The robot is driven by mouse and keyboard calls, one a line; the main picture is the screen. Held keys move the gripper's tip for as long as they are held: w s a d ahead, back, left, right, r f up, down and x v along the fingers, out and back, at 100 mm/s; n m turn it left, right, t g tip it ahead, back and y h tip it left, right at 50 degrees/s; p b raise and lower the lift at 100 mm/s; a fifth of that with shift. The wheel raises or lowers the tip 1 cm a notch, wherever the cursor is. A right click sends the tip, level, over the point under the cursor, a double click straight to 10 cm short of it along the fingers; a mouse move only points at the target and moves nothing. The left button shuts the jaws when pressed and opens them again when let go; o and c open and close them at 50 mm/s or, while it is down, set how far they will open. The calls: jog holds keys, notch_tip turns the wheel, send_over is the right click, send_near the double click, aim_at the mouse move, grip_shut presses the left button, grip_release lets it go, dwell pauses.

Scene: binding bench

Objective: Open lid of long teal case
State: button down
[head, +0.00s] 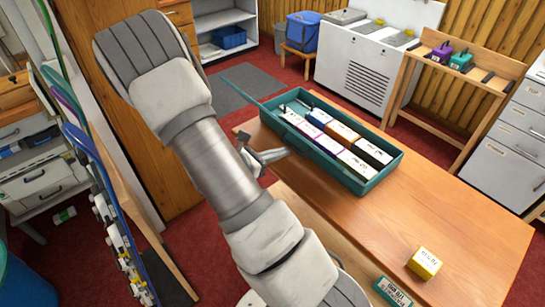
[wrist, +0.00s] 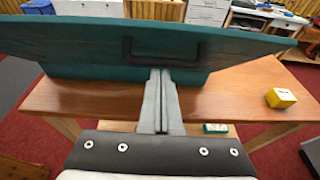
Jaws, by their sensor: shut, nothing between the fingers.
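The long teal case (head: 330,172) sits on the wooden table, with its inside showing in the head view. Its lid (head: 240,93) shows there as a thin teal edge rising past the case's far left end, so it stands raised. In the wrist view the lid (wrist: 85,45) is a broad teal panel with a dark handle (wrist: 160,62). My gripper (head: 284,153) is at the case's left side, partly hidden by my arm. In the wrist view its fingers (wrist: 160,75) are shut and empty, tips just below the handle; I cannot tell whether they touch the lid.
Several labelled boxes (head: 342,130) lie in the case. The table (head: 450,215) is clear right of the case. A rack (head: 110,215) stands at left.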

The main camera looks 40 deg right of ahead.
aim_at(295, 132)
dwell(0.3)
jog(key=d+r+y+p, duration=0.1)
jog(key=d+r+p, duration=0.1)
jog(key=r, duration=0.1)
jog(key=d+r+y+p, duration=0.1)
jog(key=d+r+p, duration=0.2)
jog(key=shift+w+y+p, duration=0.15)
jog(key=shift+y+p, duration=0.15)
jog(key=shift+y, duration=0.1)
jog(key=d, duration=0.1)
jog(key=d+r, duration=0.2)
jog(key=d, duration=0.1)
jog(key=shift+w+d+b, duration=0.1)
jog(key=shift+w+b, duration=0.05)
jog(key=shift+b, duration=0.15)
jog(key=shift+a, duration=0.6)
jog(key=a, duration=0.3)
jog(key=shift+a+r, duration=0.15)
jog(key=shift+a, duration=0.1)
jog(key=d+r+v, duration=0.1)
jog(key=v, duration=0.8)
jog(key=shift+r, duration=0.4)
